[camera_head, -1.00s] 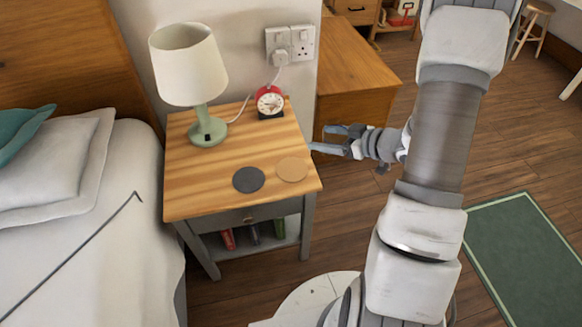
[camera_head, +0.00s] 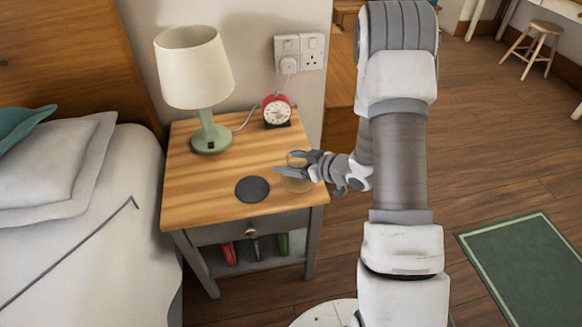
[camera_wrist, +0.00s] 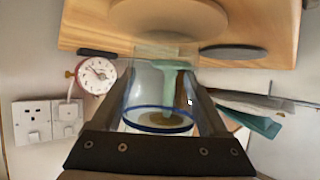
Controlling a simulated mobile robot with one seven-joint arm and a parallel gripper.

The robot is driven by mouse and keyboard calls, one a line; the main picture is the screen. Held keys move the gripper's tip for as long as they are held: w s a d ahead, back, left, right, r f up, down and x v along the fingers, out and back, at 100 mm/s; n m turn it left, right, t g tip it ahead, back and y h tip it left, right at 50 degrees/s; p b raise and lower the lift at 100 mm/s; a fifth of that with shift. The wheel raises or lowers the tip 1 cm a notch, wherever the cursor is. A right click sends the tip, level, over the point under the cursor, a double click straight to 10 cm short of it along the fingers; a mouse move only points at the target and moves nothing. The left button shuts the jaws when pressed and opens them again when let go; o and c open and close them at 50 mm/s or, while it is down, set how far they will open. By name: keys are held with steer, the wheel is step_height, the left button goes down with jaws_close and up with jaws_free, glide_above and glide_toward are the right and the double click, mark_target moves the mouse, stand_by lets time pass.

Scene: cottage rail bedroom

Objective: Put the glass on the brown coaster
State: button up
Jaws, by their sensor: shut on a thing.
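My gripper (camera_head: 288,164) reaches in from the right over the nightstand's front right part and is shut on the clear glass (camera_head: 297,160). In the wrist view the glass (camera_wrist: 158,100), with a blue rim, sits between the two fingers. The brown coaster (camera_head: 294,185) is a round disc at the nightstand's right side, partly covered by the gripper and glass. It also shows at the top of the wrist view (camera_wrist: 175,14). The glass appears at or just above the coaster; I cannot tell whether they touch.
A dark grey coaster (camera_head: 252,189) lies left of the brown one on the wooden nightstand (camera_head: 205,200). A green lamp (camera_head: 208,135) and a red alarm clock (camera_head: 277,111) stand at the back. The bed (camera_head: 80,220) is at the left. The nightstand's front left is clear.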

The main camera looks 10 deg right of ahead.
steer(key=shift+f, duration=0.35)
steer(key=shift+f, duration=0.15)
steer(key=o, duration=1.5)
steer(key=shift+o, duration=0.2)
